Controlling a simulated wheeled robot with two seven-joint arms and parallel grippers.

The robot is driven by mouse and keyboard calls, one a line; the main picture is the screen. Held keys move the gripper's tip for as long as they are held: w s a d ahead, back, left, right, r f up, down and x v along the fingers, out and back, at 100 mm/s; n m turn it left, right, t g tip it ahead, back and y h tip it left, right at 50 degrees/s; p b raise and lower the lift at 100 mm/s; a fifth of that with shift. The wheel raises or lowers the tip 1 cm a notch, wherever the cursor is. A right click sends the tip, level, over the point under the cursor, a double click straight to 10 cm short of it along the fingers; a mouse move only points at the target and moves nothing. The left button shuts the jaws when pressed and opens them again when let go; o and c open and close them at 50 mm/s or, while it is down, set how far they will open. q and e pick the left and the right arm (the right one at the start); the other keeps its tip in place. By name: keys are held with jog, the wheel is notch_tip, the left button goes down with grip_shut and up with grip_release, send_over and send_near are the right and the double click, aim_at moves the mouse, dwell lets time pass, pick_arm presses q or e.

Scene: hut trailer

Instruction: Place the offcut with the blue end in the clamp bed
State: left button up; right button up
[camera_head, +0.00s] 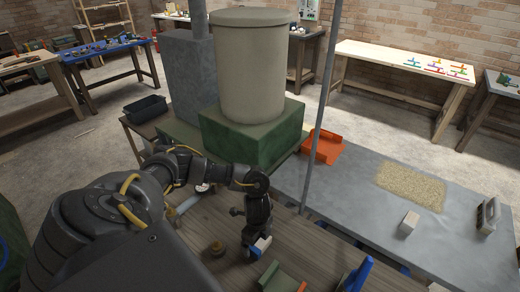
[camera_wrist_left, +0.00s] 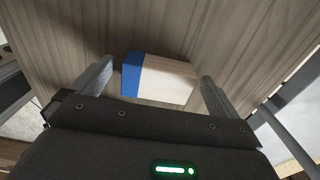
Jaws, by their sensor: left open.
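The offcut with the blue end (camera_wrist_left: 165,80) is a pale wooden block lying on brown wood boards. In the left wrist view its blue end faces left. My left gripper (camera_wrist_left: 156,72) is open, with one finger on either side of the block and gaps still showing. In the head view the offcut (camera_head: 263,244) shows just at the tip of my left gripper (camera_head: 254,240), partly hidden by it. A green angled piece (camera_head: 280,279) lies just below the offcut in the picture; I cannot tell whether it is the clamp bed. My right gripper is out of view.
A blue piece (camera_head: 358,276) stands at the right. A thin grey post (camera_head: 322,105) rises behind. The grey table (camera_head: 350,185) holds an orange tray (camera_head: 323,147), a pale block (camera_head: 409,222) and a tan mat (camera_head: 411,187).

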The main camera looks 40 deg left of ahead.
aim_at(258, 243)
pick_arm(q)
jog(key=shift+f, duration=0.7)
jog(key=c, duration=1.1)
jog(key=shift+r, duration=0.15)
jog(key=shift+w+r, duration=0.1)
jog(key=shift+r, duration=0.4)
jog(key=r, duration=0.3)
jog(key=shift+s+d+b, duration=0.3)
jog(key=shift+s+d, duration=0.05)
jog(key=s+d+r+p, duration=0.4)
jog(key=s+d+r, duration=0.4)
jog(key=s, duration=0.2)
jog(key=shift+d+r, duration=0.15)
jog(key=shift+r, duration=0.25)
